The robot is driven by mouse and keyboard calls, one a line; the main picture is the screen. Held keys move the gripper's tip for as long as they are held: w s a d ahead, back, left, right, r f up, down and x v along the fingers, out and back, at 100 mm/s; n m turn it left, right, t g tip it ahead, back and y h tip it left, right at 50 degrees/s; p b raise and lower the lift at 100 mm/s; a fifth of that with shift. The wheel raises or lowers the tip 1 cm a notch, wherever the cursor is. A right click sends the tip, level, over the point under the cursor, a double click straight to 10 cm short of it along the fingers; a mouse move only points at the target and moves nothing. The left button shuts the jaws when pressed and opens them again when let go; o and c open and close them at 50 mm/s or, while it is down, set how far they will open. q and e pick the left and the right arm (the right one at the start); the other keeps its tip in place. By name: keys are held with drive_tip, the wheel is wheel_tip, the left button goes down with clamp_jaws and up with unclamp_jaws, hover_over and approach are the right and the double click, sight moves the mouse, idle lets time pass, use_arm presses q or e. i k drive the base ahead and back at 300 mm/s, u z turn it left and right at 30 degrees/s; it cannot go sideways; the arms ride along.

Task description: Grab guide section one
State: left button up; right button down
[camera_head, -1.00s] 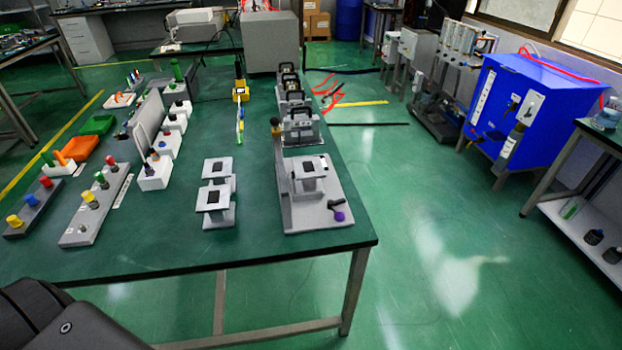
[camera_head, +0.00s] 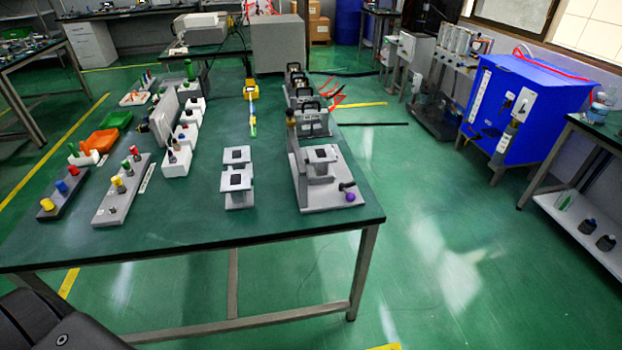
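Two grey flanged pieces with dark square openings on top stand on the green table (camera_head: 190,225), one behind the other. The front grey flanged piece (camera_head: 237,180) is close to the table's front edge; the rear grey flanged piece (camera_head: 237,155) is just behind it and partly hidden. No readable label tells which is guide section one. A similar flanged piece (camera_head: 322,155) sits on a grey stand (camera_head: 330,195) with a purple knob, to their right. Neither of my grippers is in view; only a dark part of my body shows at the bottom left.
Racks with coloured knobs (camera_head: 120,190) fill the table's left side. White blocks (camera_head: 178,160) and a yellow-based tool (camera_head: 251,90) lie farther back. Black-handled units (camera_head: 303,100) line the right edge. A blue cabinet (camera_head: 530,95) stands right. Floor in front is clear.

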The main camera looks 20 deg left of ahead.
sight(320, 157)
drive_tip(key=k, duration=0.9)
drive_tip(key=z, duration=0.7)
drive_tip(key=i, duration=0.7)
drive_tip(key=z, duration=0.6)
drive_tip(key=i, duration=0.8)
drive_tip(key=u, duration=0.85)
drive_tip(key=i, duration=0.9)
drive_tip(key=u, duration=0.95)
